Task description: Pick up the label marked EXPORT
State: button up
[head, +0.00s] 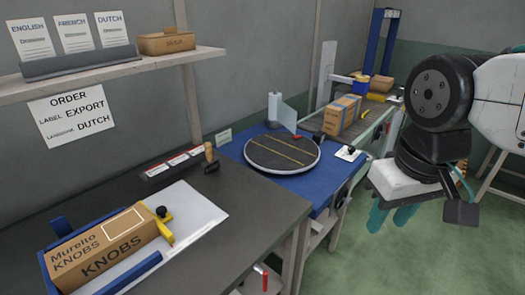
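A dark label holder (150,172) lies near the back edge of the grey bench. It carries a row of small red-and-white labels (178,159); their print is too small to read, so I cannot tell which is marked EXPORT. My gripper (392,218) hangs at the right over the green floor, well away from the labels. Its two teal fingers look apart, with nothing seen between them. A wall sheet (70,112) reads ORDER, LABEL EXPORT, and a smaller last line ending in DUTCH.
A KNOBS carton (105,250) lies in a blue-edged fixture with a yellow clamp (165,228). A wooden-handled stamp or tool (210,156) stands beside the labels. A round turntable (282,153) sits on a blue table, with a taped carton (342,115) on the conveyor behind. The bench middle is clear.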

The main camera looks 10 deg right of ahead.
aim_at(196, 150)
jog(key=z, duration=0.55)
jog(key=k, duration=0.75)
jog(key=z, duration=0.75)
jog(key=i, duration=1.7)
jog(key=u, duration=1.35)
jog(key=i, duration=0.55)
jog(key=u, duration=0.6)
